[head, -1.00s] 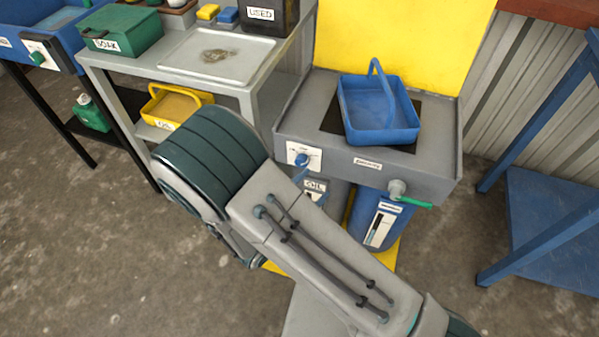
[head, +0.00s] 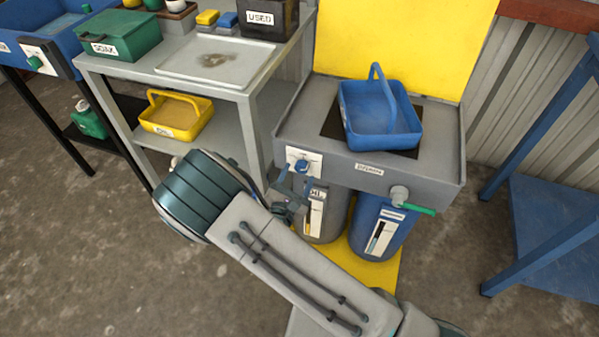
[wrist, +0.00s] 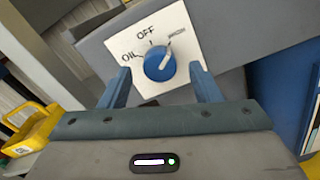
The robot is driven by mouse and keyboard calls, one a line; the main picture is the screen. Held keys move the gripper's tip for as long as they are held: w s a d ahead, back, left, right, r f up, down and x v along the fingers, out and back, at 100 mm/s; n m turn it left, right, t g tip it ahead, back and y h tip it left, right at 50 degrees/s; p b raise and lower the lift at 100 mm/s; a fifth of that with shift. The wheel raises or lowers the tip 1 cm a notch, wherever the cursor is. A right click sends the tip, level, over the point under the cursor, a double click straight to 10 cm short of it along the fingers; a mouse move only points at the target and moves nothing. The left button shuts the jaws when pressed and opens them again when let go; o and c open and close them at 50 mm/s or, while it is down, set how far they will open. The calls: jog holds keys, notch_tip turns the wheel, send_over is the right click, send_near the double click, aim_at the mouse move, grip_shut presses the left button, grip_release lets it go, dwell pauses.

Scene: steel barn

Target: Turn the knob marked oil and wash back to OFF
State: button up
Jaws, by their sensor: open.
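The blue knob (wrist: 158,64) sits on a white plate (wrist: 185,72) marked OIL at left, OFF at top and a small, hard-to-read label at upper right. In the wrist view its pale pointer aims up and right, past OFF toward that small label. The knob also shows in the head view (head: 302,166), on the front of the grey wash station (head: 340,166). My gripper (wrist: 162,82) is open, its two blue fingers on either side of the knob's near side. I cannot tell whether they touch it. In the head view my gripper (head: 290,190) is just below the plate.
A blue basket (head: 380,130) stands on the station top. A green-handled valve (head: 400,195) is on its front at right. Grey (head: 325,225) and blue (head: 378,230) drums stand below. A yellow basket (head: 178,116) is on the shelf at left.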

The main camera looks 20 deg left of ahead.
jog(key=shift+w, duration=1.2)
jog(key=c, duration=1)
